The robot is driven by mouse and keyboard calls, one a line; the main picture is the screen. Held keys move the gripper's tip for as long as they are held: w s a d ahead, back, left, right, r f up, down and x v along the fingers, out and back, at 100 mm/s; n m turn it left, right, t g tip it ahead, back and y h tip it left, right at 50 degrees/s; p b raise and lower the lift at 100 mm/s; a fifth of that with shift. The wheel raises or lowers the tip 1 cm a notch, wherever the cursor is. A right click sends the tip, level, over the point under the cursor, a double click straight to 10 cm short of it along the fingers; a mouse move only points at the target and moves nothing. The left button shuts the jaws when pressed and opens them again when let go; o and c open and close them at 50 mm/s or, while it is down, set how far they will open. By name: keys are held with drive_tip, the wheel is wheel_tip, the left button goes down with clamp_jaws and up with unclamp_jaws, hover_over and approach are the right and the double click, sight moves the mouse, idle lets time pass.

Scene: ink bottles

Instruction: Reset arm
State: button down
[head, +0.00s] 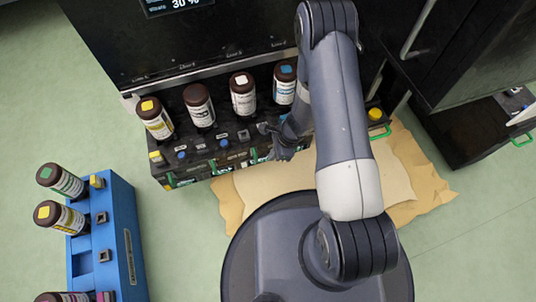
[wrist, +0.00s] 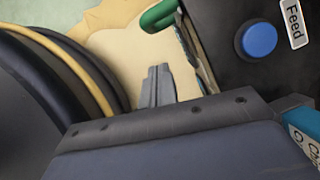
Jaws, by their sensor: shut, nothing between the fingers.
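My gripper (head: 280,143) is at the front of the black bottle rack, near its right part, below the blue-capped bottle. In the wrist view its fingers (wrist: 158,87) are together with nothing between them. My arm reaches over the rack's right end and hides part of it. No held object shows in either view.
The black rack (head: 215,160) holds several dark ink bottles, among them a yellow-capped one (head: 155,119), a white-capped one (head: 243,93) and a blue-capped one (head: 285,84). A blue rack (head: 122,240) with more bottles stands at lower left. A blue button (wrist: 259,40) sits beside a "Feed" label.

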drive_tip(key=p+v, duration=0.4)
drive_tip(key=v, duration=0.6)
drive_tip(key=shift+d+p, duration=0.3)
drive_tip(key=shift+p, duration=0.1)
drive_tip(key=a+f+b, duration=0.4)
drive_tip(key=a+f, duration=0.3)
drive_tip(key=f, duration=0.2)
drive_tip(key=shift+s+a, duration=0.25)
drive_tip(key=shift+s, duration=0.05)
drive_tip(key=shift+d+f+b, duration=0.1)
drive_tip(key=shift+b, duration=0.2)
